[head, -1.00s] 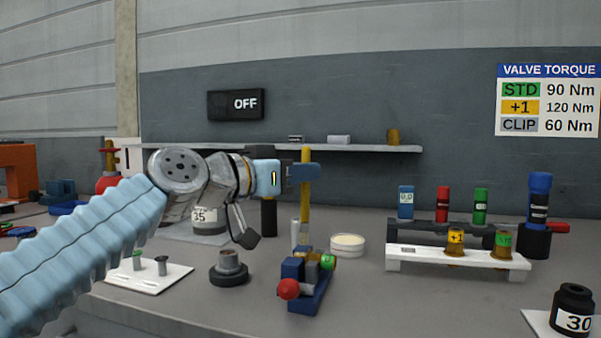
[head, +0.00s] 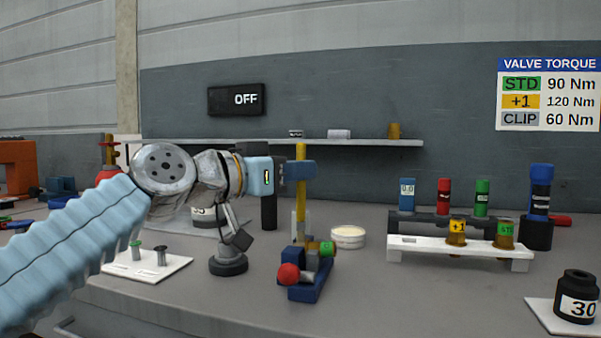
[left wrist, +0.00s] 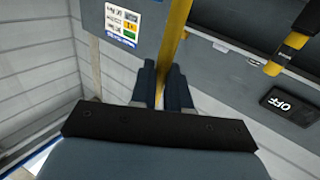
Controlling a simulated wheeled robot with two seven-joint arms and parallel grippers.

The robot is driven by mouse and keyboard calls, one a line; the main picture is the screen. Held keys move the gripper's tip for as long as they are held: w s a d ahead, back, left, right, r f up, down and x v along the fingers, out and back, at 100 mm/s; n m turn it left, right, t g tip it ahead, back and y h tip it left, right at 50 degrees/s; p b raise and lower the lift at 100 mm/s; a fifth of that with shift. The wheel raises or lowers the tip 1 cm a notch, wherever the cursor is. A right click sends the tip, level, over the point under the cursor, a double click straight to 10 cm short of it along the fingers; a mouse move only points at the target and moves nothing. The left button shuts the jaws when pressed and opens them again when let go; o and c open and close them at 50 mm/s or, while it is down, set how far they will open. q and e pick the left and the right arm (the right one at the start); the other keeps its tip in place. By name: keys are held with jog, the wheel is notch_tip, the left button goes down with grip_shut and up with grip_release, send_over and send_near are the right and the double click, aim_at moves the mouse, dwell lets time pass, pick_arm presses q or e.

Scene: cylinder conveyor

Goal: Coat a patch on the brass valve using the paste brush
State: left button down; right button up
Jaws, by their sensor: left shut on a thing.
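My left gripper (head: 300,173) is shut on the upright yellow handle of the paste brush (head: 301,205). In the left wrist view the handle (left wrist: 178,35) runs between the two fingers (left wrist: 165,88). The brush's lower end comes down at the vise, and its tip is not clearly visible; I cannot tell whether it touches anything. The brass valve (head: 314,248), with a green end (head: 327,249), is held in a blue vise (head: 306,291) with a red knob. A round white tub of pale paste (head: 348,237) stands just right of the vise. My right gripper is out of view.
A white rack (head: 405,255) with two tagged brass valves stands right, before coloured bottles. A dark round cup (head: 228,267) and a white plate (head: 140,265) with two small pegs lie left. A black weight marked 30 (head: 576,298) is front right. The bench front centre-right is clear.

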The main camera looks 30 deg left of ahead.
pick_arm(q)
jog(key=shift+w+a+r+p, duration=0.1)
jog(key=shift+w+r+p, duration=0.1)
jog(key=shift+w, duration=0.4)
jog(key=shift+w+a+r+p, duration=0.1)
jog(key=shift+w+r, duration=0.1)
jog(key=shift+w, duration=0.4)
jog(key=shift+s+d+r+p, duration=0.1)
jog(key=shift+s+r+p, duration=0.15)
jog(key=shift+r+p, duration=0.6)
jog(key=shift+s+d+r+p, duration=0.1)
jog(key=shift+s+r+p, duration=0.15)
jog(key=shift+r+p, duration=0.65)
jog(key=shift+s+r+p, duration=0.25)
jog(key=shift+r+p, duration=0.25)
jog(key=shift+r, duration=0.8)
jog(key=r+p, duration=0.2)
jog(key=shift+s+r, duration=0.3)
jog(key=shift+s, duration=0.1)
jog(key=shift+d, duration=0.1)
